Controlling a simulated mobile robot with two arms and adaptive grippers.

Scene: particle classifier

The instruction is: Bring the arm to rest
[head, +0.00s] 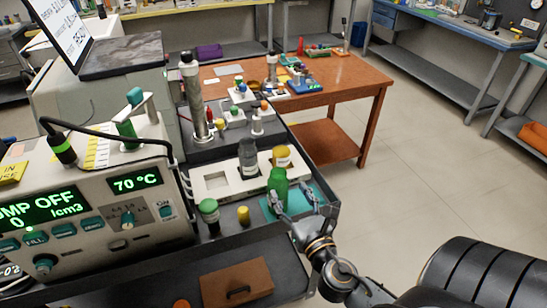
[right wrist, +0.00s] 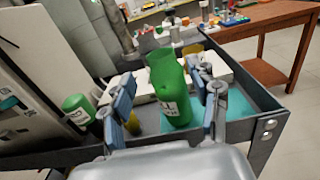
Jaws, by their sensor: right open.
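My right gripper (head: 292,204) reaches over the cart's front right corner and is open. In the head view the green bottle (head: 278,188) stands upright at the left of a teal mat (head: 304,203), at the fingertips. I cannot tell whether a finger touches it. My left gripper is not in view.
A white holder (head: 212,186) with a grey bottle (head: 248,157) and a yellow container (head: 281,158) stands behind the green bottle. A green-capped bottle (head: 209,215) and a small yellow one (head: 243,215) stand left. The cart's raised rim (head: 325,215) is close to my arm.

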